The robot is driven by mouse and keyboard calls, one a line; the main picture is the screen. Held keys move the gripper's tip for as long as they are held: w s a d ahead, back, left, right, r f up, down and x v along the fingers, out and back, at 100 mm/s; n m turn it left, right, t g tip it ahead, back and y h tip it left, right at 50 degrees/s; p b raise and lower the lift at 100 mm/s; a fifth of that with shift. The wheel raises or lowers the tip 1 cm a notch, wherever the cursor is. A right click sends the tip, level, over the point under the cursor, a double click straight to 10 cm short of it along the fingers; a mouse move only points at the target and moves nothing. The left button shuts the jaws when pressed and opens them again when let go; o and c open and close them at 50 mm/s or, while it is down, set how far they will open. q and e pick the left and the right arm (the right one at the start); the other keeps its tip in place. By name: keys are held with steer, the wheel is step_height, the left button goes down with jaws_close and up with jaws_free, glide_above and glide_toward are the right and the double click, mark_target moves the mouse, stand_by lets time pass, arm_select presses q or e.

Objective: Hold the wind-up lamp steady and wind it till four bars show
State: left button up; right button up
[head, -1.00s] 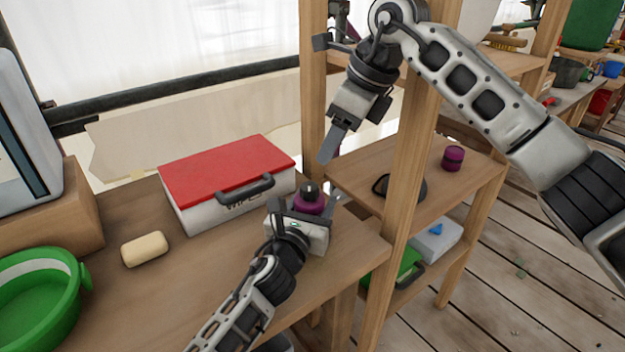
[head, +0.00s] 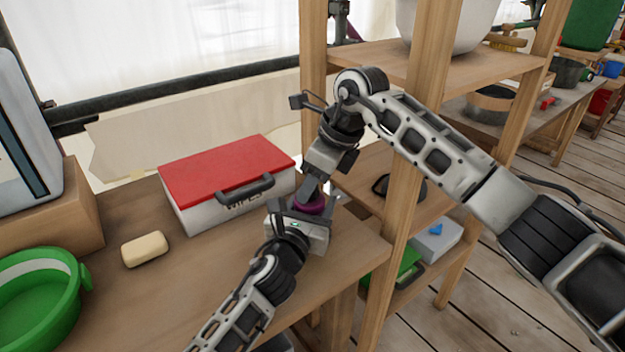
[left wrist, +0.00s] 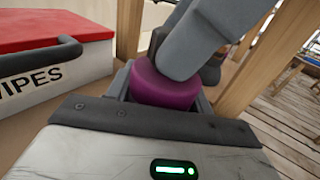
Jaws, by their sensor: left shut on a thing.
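The wind-up lamp (head: 312,208) is a short purple body standing near the right end of the wooden bench. It also shows in the left wrist view (left wrist: 160,86). My left gripper (head: 303,205) is shut on its body from the front. My right gripper (head: 311,190) is down at the lamp's top from above. Its grey fingers cover the black top, so I cannot tell whether they are closed on it. No charge bars on the lamp are visible; the green light in the left wrist view is on my own gripper.
A white box with a red lid (head: 225,170) stands just behind and left of the lamp. A cream block (head: 144,249) and a green tub (head: 40,300) are farther left. A wooden shelf post (head: 405,190) rises close on the right, near my right arm.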

steer(key=c, duration=0.6)
steer(key=shift+o, duration=0.2)
steer(key=shift+m, duration=0.3)
steer(key=m, duration=0.2)
steer(key=m+t+h, duration=0.1)
steer(key=m, duration=0.1)
steer(key=shift+s+a+t, duration=0.1)
steer(key=shift+s+t, duration=0.05)
steer(key=shift+t, duration=0.15)
steer(key=o, duration=1)
steer(key=shift+r, duration=0.1)
steer(key=v, duration=1.2)
